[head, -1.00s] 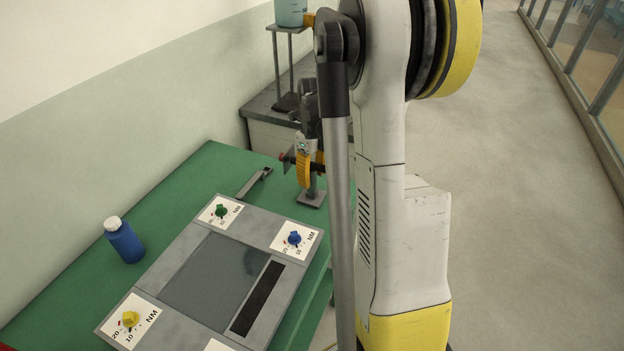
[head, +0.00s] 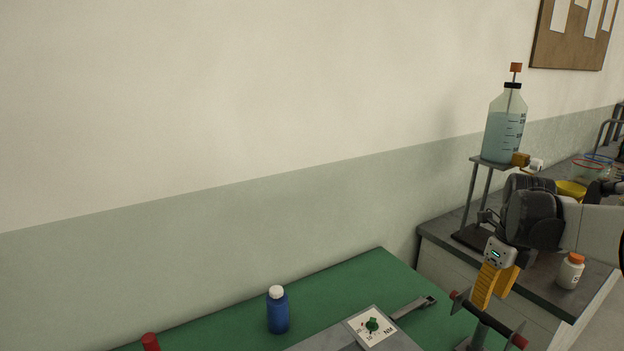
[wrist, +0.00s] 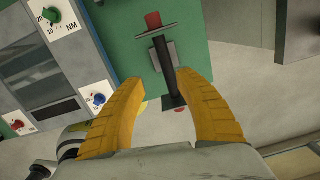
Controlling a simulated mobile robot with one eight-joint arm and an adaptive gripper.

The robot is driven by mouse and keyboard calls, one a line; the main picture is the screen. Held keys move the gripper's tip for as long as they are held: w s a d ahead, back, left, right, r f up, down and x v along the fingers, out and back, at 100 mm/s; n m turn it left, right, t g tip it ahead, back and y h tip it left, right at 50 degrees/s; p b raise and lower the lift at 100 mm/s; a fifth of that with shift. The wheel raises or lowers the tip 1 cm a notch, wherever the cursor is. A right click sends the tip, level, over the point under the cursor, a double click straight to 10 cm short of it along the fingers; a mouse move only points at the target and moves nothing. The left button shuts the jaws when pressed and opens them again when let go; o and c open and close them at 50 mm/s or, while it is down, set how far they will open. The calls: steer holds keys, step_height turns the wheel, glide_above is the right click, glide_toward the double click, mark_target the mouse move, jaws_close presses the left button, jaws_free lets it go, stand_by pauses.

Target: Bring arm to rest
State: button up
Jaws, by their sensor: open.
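My arm comes in from the right edge of the head view, with my gripper (head: 490,304) pointing down at the lower right, above the far end of the green table. A small dark stand with a crossbar and red ends (head: 487,322) is close by the fingers in the head view. In the wrist view the stand (wrist: 168,75) lies beyond the fingertips; I cannot tell whether anything touches.
A grey panel (head: 340,340) with dials and a blue bottle (head: 278,312) are on the green table (head: 340,280). A side bench holds a white bottle with an orange cap (head: 570,271). A large bottle (head: 504,128) stands on a raised platform. Open wall fills the left.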

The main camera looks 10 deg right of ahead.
steer(key=s+a+n+t, duration=0.3)
steer(key=s+a+n, duration=0.2)
steer(key=a+n, duration=0.9)
steer(key=s+a+r+n+t, duration=0.1)
steer(key=s+a+n+t, duration=0.2)
steer(key=a+n, duration=1)
steer(key=shift+s+a+r+n+t, duration=0.15)
steer(key=shift+s+a+n+t, duration=0.2)
steer(key=shift+s+n, duration=1.95)
steer(key=shift+w+n, duration=0.6)
